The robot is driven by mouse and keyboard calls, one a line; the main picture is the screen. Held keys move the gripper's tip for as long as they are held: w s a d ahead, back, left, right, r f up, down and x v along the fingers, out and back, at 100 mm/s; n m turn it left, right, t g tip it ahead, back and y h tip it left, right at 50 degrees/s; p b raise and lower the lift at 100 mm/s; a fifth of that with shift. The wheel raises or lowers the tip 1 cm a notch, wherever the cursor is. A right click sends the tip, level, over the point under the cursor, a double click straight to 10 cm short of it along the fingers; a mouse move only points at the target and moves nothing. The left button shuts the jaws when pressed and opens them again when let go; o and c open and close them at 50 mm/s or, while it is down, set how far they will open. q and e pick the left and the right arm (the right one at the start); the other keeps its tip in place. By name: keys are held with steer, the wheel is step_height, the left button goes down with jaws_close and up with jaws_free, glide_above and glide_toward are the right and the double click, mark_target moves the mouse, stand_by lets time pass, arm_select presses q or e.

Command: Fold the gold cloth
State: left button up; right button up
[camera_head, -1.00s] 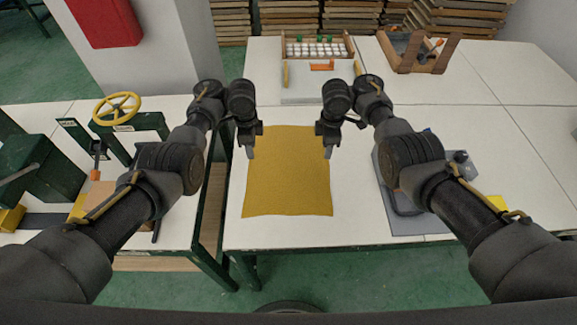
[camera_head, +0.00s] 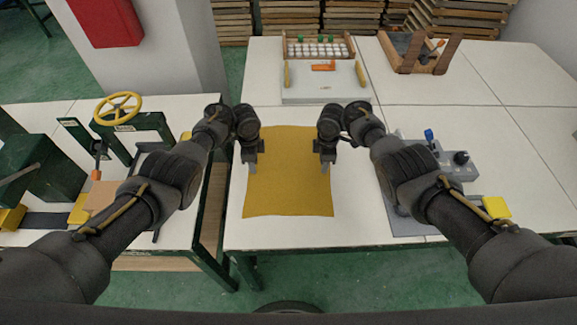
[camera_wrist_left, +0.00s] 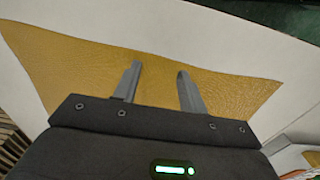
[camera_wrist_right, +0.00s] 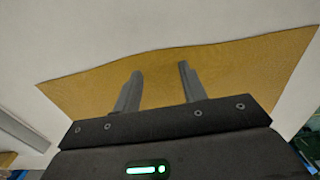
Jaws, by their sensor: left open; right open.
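The gold cloth (camera_head: 288,190) lies flat and spread out on the white table, a rough rectangle with a slightly wavy near edge. My left gripper (camera_head: 252,168) is over its left edge, and my right gripper (camera_head: 325,170) is over its right edge. In the left wrist view the cloth (camera_wrist_left: 230,88) lies beyond and between the parted, empty fingers of my left gripper (camera_wrist_left: 157,82). In the right wrist view the cloth (camera_wrist_right: 225,70) lies under the parted, empty fingers of my right gripper (camera_wrist_right: 158,82). The gap between fingers and cloth is hard to judge.
A white board with an orange piece (camera_head: 324,66) and a rack of white pieces (camera_head: 318,47) stand behind the cloth. A wooden holder (camera_head: 420,52) is at the back right. A grey device (camera_head: 440,160) sits to the right. A yellow handwheel (camera_head: 117,108) is on the left table.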

arm_select(q)
steer(key=shift+f, duration=0.1)
arm_select(e)
steer(key=shift+f, duration=0.1)
arm_select(q)
steer(key=shift+f+b, duration=0.2)
steer(key=shift+b, duration=0.1)
arm_select(e)
steer(key=shift+f, duration=0.2)
arm_select(q)
steer(key=shift+r, duration=0.15)
steer(key=shift+c, duration=0.6)
arm_select(e)
steer(key=shift+r, duration=0.15)
steer(key=shift+c, duration=0.6)
arm_select(q)
jaws_close()
arm_select(e)
jaws_close()
arm_select(q)
steer(key=shift+r+p, duration=0.15)
steer(key=shift+p, duration=0.15)
arm_select(e)
steer(key=shift+r, duration=0.1)
